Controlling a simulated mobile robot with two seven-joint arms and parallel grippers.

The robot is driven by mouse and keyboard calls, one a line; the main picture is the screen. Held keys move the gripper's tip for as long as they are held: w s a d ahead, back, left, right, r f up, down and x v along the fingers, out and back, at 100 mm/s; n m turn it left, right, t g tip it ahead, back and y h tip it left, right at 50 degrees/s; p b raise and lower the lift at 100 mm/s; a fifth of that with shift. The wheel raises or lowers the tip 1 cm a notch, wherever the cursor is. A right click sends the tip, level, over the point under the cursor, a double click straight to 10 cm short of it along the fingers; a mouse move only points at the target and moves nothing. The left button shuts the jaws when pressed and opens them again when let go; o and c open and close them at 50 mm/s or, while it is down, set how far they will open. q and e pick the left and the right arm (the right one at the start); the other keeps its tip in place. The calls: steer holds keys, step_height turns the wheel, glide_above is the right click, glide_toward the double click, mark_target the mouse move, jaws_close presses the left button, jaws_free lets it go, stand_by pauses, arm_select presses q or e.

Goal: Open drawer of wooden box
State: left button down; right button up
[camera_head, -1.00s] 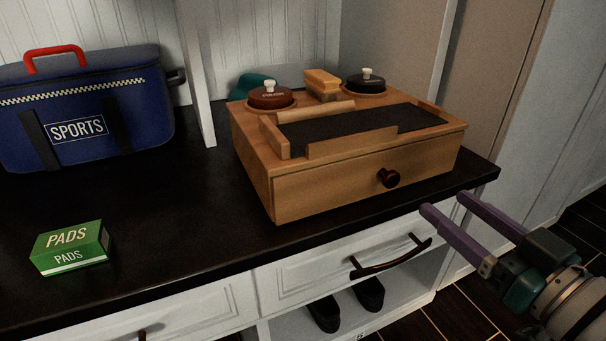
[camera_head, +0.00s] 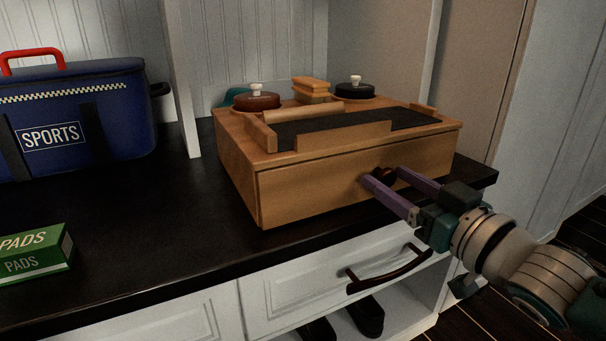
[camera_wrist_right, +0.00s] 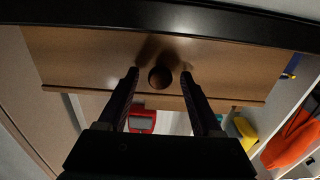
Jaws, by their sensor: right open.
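The wooden box (camera_head: 236,162) stands on the black counter near its right end. Its front drawer (camera_head: 310,188) is closed, with a round dark knob (camera_head: 384,175) at the right of the middle. My right gripper (camera_head: 382,174) is open at the drawer front, its two purple fingers on either side of the knob. In the right wrist view, the knob (camera_wrist_right: 160,77) shows between and just beyond the fingertips (camera_wrist_right: 160,73), with space on both sides. I cannot tell whether the fingers touch the drawer front. My left gripper is not in view.
A blue sports bag (camera_head: 80,135) and a green pads box (camera_head: 35,254) are on the counter (camera_head: 150,225) to the left. Below the counter edge is a white drawer with a dark handle (camera_head: 390,272). The counter before the wooden box is clear.

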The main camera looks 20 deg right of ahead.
jaws_close()
stand_by(0.5)
stand_by(0.9)
